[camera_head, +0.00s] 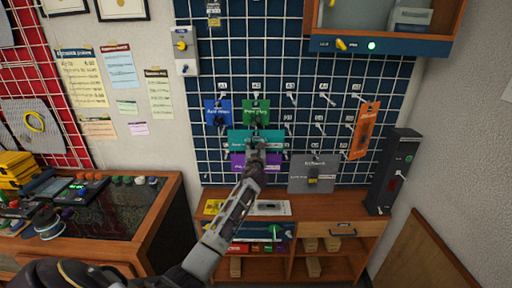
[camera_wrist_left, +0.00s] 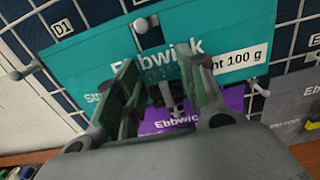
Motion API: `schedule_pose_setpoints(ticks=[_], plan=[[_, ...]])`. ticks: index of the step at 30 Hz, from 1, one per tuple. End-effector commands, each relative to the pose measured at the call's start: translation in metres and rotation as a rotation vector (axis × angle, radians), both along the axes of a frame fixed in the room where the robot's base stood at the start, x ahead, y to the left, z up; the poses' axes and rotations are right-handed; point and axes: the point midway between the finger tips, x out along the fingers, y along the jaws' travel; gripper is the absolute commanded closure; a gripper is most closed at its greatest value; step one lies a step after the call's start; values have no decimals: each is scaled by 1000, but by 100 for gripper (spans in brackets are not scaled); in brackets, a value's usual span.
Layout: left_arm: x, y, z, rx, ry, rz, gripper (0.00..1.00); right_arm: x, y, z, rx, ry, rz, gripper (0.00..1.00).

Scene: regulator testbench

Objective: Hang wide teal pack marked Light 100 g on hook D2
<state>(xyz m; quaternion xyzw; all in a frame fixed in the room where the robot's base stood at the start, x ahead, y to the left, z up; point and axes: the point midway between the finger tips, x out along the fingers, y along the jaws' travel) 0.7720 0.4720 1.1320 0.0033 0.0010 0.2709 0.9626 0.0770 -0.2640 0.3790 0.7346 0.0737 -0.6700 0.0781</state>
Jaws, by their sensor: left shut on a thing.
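The wide teal pack (camera_head: 243,136) is at the blue grid wall, below the green pack and above the purple one. In the left wrist view the teal pack (camera_wrist_left: 92,72) reads "Ebbwick" and "100 g" and is tilted in the picture. My left gripper (camera_head: 256,148) is shut on its lower middle part; the fingers (camera_wrist_left: 165,92) hide some of its print. A round grey hook tip (camera_wrist_left: 140,25) shows in front of the pack's upper edge, below a cut-off label. Whether it passes through the hanging hole is unclear. The label D1 (camera_wrist_left: 62,28) shows left of it. My right gripper is out of view.
A purple pack (camera_wrist_left: 232,97) hangs just below, a grey pack (camera_head: 312,180) lower right. Blue (camera_head: 217,110), green (camera_head: 256,108) and orange (camera_head: 365,130) packs hang around. Bare hooks lie between the green and orange packs. A wooden shelf (camera_head: 335,205) stands below.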

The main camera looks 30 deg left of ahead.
Motion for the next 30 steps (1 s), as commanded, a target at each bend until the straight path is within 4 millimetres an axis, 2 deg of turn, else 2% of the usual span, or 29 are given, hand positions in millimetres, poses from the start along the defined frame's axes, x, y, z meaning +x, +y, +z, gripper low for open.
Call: schedule_pose_setpoints(ticks=[12, 13, 18, 30], plan=[[0, 0, 0, 1, -1, 0, 86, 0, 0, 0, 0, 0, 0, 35], [0, 0, 0, 1, -1, 0, 59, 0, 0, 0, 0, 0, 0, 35], [0, 0, 0, 0, 0, 0, 37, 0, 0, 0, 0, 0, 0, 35], [-1, -1, -1, -1, 1, 0, 35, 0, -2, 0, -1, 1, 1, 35]])
